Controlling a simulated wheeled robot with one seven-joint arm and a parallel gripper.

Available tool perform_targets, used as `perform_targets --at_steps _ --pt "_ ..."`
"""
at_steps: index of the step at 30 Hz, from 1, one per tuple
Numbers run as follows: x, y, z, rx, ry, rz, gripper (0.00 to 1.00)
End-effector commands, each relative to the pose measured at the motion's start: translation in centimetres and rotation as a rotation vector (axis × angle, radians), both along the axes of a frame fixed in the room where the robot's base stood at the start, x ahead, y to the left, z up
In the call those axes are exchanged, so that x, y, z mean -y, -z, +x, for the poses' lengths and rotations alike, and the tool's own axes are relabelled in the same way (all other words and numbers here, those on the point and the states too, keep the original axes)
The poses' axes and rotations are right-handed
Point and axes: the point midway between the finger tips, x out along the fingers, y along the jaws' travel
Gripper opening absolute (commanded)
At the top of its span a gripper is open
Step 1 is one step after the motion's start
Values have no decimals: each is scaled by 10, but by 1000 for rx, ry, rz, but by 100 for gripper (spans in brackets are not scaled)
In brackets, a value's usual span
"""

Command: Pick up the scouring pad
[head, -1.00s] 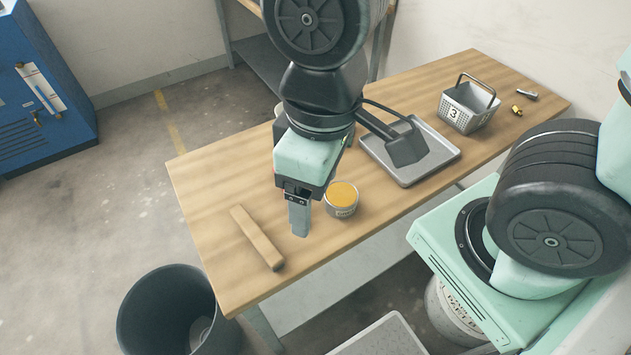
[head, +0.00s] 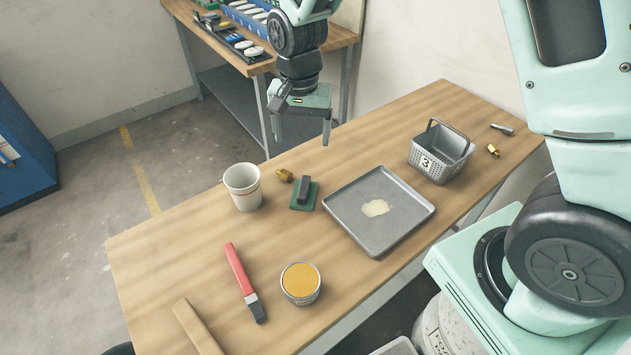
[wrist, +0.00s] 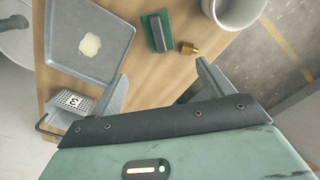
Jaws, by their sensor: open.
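The scouring pad (head: 296,202) is a green square with a dark grip block on top. It lies on the wooden table between the white cup and the metal tray, and also shows at the top of the wrist view (wrist: 148,33). My gripper (head: 302,141) is open and empty, raised above the table's far edge, behind the pad in the head view. In the wrist view its two fingers (wrist: 160,88) stand wide apart, with the pad beyond them and not between them.
A white cup (head: 242,187) and a brass fitting (head: 284,175) stand close to the pad. A grey tray (head: 345,224) with a pale patch lies to its right. A basket (head: 424,168), a yellow-topped tin (head: 301,300) and a red-handled tool (head: 238,274) are also on the table.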

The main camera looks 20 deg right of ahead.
Motion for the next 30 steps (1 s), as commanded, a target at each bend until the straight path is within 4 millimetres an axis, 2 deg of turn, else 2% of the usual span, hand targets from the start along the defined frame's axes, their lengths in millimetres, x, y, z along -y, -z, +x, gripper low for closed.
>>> perform_targets --at_steps 15,18,26,30 --pt "0 93 -3 -6 -3 -1 80" --pt "-1 105 -2 -4 -3 1 80" --pt "-1 119 -2 -3 -4 1 80" --pt "0 132 -4 -6 -5 0 80"
